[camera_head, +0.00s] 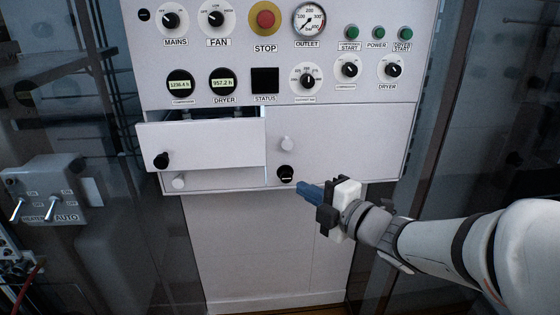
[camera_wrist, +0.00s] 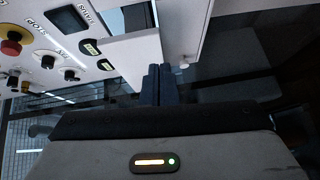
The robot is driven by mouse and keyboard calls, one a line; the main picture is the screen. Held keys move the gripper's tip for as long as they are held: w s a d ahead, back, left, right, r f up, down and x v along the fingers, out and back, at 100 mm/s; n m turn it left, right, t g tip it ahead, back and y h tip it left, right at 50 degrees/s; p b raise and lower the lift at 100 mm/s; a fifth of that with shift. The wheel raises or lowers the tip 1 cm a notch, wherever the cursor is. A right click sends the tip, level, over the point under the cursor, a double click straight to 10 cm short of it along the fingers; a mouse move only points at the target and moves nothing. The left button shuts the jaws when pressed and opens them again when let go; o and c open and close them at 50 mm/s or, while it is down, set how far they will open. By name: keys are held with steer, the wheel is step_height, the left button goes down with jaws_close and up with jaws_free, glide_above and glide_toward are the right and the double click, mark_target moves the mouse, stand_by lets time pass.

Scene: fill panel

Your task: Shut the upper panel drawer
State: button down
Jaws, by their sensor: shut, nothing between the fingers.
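The upper panel drawer (camera_head: 200,144) stands pulled out on the left of the white panel. Its front juts forward, with a black knob (camera_head: 161,160) at its lower left, and a dark gap shows above it. My gripper (camera_head: 302,190) has its blue fingers shut and empty. It is to the right of the drawer front, just below the right-hand black knob (camera_head: 286,173), and apart from the drawer in the head view. In the wrist view the shut fingers (camera_wrist: 158,70) point toward white panel surfaces; contact there cannot be told.
A lower drawer with a white knob (camera_head: 179,181) is below the open one. Switches, gauges and a red stop button (camera_head: 265,18) fill the panel above. A grey switch box (camera_head: 45,190) stands at left.

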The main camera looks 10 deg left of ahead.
steer(key=s+a+n+g+y, duration=0.2)
steer(key=n, duration=0.1)
steer(key=p, duration=0.9)
glide_toward(245, 166)
steer(key=s+a, duration=0.1)
steer(key=a, duration=0.3)
steer(key=w, duration=0.2)
steer(key=w+a+p, duration=0.1)
steer(key=w, duration=0.1)
steer(key=shift+f+p, duration=0.15)
steer(key=shift+p, duration=0.15)
steer(key=shift+w, duration=0.1)
